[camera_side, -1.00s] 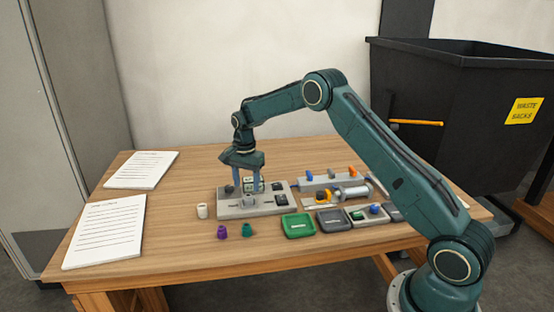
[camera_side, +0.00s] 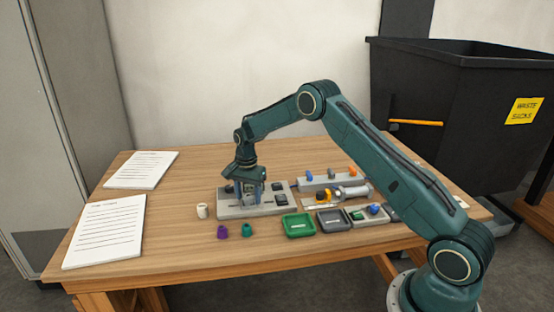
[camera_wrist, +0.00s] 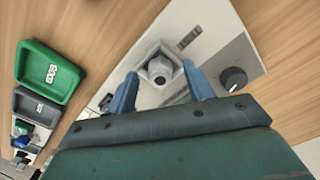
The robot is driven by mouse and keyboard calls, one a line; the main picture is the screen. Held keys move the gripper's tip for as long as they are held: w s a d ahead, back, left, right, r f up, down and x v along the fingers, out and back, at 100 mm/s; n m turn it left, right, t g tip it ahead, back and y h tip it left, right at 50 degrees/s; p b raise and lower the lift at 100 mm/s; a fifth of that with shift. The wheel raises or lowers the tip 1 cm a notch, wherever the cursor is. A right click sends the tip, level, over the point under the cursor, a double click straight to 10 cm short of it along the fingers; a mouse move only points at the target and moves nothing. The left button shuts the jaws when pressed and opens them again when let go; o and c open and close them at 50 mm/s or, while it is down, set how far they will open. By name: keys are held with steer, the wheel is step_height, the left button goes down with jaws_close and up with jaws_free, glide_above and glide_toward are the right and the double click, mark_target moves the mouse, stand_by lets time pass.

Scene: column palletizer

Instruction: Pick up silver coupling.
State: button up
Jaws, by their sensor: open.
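The silver coupling (camera_wrist: 160,68), a short grey piece with a dark bore, stands in a pale square seat on the light grey fixture block (camera_side: 228,211). In the wrist view, the blue fingers of my gripper (camera_wrist: 160,75) are spread with one fingertip on each side of the coupling. I see gaps between fingers and coupling. In the side view, my gripper (camera_side: 253,198) is low over the block, and its fingers largely hide the coupling. The block also shows in the wrist view (camera_wrist: 213,33).
A dark round knob (camera_wrist: 233,79) stands on the block near one finger. A white piece (camera_side: 202,211), a purple piece (camera_side: 222,232) and a teal piece (camera_side: 247,230) stand in front. A green tray (camera_side: 299,226) and a grey tray (camera_side: 332,220) lie to the right.

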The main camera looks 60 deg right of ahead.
mark_target(248, 195)
jaws_close()
steer(key=shift+r, duration=0.15)
step_height(248, 195, up, 20)
stand_by(0.8)
stand_by(0.4)
